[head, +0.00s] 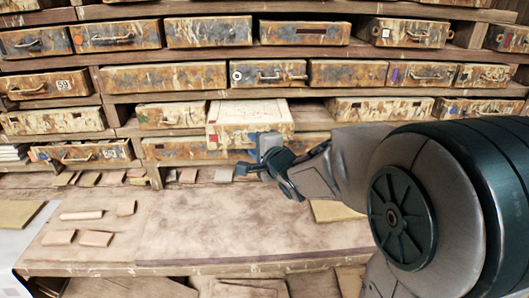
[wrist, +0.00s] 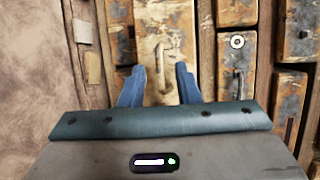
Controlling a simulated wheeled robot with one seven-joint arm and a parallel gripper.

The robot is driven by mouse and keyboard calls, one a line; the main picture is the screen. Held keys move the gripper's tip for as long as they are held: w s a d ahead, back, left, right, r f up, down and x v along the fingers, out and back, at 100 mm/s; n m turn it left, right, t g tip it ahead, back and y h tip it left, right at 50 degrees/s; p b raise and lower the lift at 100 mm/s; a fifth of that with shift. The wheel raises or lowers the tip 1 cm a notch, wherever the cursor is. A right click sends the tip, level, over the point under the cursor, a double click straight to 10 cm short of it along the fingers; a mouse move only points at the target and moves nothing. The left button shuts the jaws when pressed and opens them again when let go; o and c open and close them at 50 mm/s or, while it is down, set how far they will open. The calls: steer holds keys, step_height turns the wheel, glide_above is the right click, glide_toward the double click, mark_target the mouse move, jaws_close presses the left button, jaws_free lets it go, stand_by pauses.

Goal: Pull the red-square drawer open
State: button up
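The drawer with the red square (head: 250,113) stands pulled out from the shelf in the middle of the head view. Its pale top shows, and a small red mark is at the left of its front. My gripper (head: 250,155) is just in front of this drawer's lower right front and hides part of it. In the wrist view, a worn drawer front with a metal handle (wrist: 161,66) lies ahead. The blue fingers of my gripper (wrist: 160,72) are spread to either side of the handle, with a gap on both sides. Whether they reach it in depth is hard to tell.
Closed drawers surround it, including one with a white ring (head: 268,74) above, which also shows in the wrist view (wrist: 237,55). A wooden worktop (head: 240,230) lies below, with small tiles (head: 81,215) at left. The middle of the worktop is clear.

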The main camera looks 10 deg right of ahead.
steer(key=v, duration=1.3)
steer(key=shift+s+d+b, duration=0.15)
steer(key=shift+b, duration=0.3)
steer(key=shift+r, duration=0.1)
